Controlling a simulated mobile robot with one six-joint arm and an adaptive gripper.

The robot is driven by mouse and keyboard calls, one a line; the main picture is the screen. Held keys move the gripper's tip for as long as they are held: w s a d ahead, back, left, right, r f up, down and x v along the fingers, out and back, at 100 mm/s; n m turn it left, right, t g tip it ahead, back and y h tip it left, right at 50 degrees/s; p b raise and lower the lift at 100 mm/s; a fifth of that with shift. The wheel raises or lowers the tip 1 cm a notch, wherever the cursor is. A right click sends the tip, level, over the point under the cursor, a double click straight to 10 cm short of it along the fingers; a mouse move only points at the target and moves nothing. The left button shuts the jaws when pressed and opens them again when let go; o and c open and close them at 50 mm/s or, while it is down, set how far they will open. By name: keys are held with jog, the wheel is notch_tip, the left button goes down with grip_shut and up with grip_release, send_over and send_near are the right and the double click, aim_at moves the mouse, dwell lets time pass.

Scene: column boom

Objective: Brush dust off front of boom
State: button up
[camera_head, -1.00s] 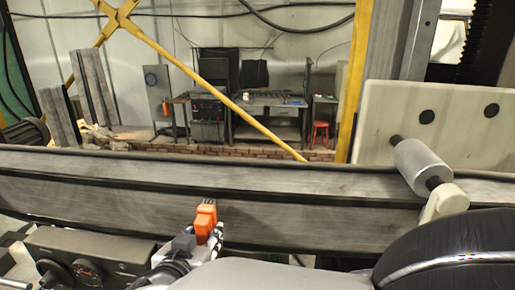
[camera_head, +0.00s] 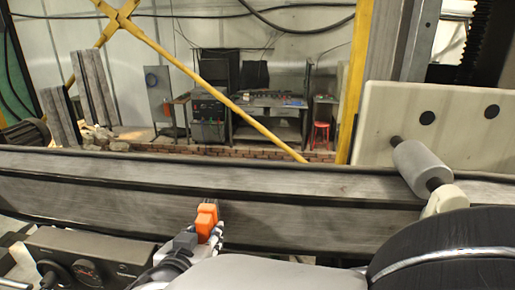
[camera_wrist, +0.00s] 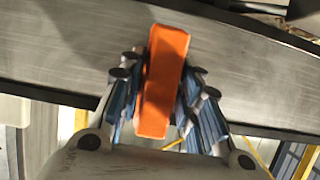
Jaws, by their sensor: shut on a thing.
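The boom (camera_head: 120,204) is a long grey beam running across the whole head view, with dark edges and pale dusty streaks on its front face. My gripper (camera_head: 214,232) is shut on an orange brush (camera_head: 206,219). The brush is at the boom's front face, left of the picture's middle, and its dark bristle end points at the boom. In the wrist view my gripper (camera_wrist: 160,95) has its fingers on both sides of the orange brush (camera_wrist: 163,80), with the grey boom (camera_wrist: 70,50) behind it. The bristles are hidden there, so I cannot tell whether they touch.
A control panel with dials (camera_head: 85,262) stands at the lower left, close to my arm. A grey roller (camera_head: 420,165) and a pale plate (camera_head: 435,120) are at the right. A yellow brace (camera_head: 200,80) crosses behind the boom. A workbench (camera_head: 270,105) stands far back.

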jog(key=shift+w, duration=0.75)
jog(key=d, duration=0.2)
jog(key=d+p, duration=0.1)
jog(key=d, duration=0.1)
jog(key=shift+s, duration=0.25)
jog(key=shift+w+r, duration=0.1)
jog(key=shift+w+a+p, duration=0.2)
jog(key=shift+a+p, duration=1)
jog(key=shift+a, duration=0.75)
